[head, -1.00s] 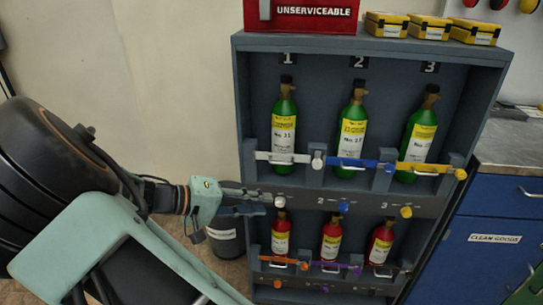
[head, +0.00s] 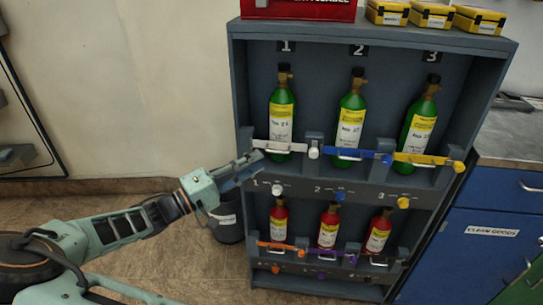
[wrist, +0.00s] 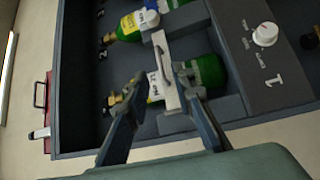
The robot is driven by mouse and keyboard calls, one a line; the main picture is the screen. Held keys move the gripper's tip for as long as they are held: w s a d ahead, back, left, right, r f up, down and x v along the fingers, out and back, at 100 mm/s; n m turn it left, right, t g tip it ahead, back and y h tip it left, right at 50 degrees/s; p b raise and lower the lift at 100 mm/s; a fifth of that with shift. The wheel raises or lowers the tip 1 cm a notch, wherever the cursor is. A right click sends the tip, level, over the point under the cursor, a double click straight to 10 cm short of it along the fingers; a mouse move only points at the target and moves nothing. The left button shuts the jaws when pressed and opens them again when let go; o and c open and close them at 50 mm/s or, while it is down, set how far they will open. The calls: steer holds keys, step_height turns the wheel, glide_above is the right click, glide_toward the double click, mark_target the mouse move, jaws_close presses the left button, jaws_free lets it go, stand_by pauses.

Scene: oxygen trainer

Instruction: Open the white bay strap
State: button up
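The white strap (head: 278,147) crosses the green cylinder (head: 281,112) in bay 1 of the grey rack and has a small bow handle. A white knob (head: 313,153) sits at its right end. In the wrist view the white strap (wrist: 166,70) shows between and beyond my fingers, in front of the cylinder. My gripper (head: 255,156) is just left of the strap in the head view. In the wrist view my gripper (wrist: 158,78) has its two fingers apart, with nothing clearly held. Whether a finger touches the strap or its handle, I cannot tell.
Blue (head: 358,154) and yellow (head: 420,158) straps close bays 2 and 3. A white panel knob (head: 277,190) sits below bay 1. Red cylinders (head: 329,228) stand on the lower shelf. A grey bin (head: 226,222) stands left of the rack; a blue cabinet (head: 486,240) is at right.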

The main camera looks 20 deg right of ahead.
steer(key=x, duration=0.5)
steer(key=shift+d+b, duration=0.35)
steer(key=shift+d, duration=0.05)
steer(key=shift+c, duration=0.7)
jaws_close()
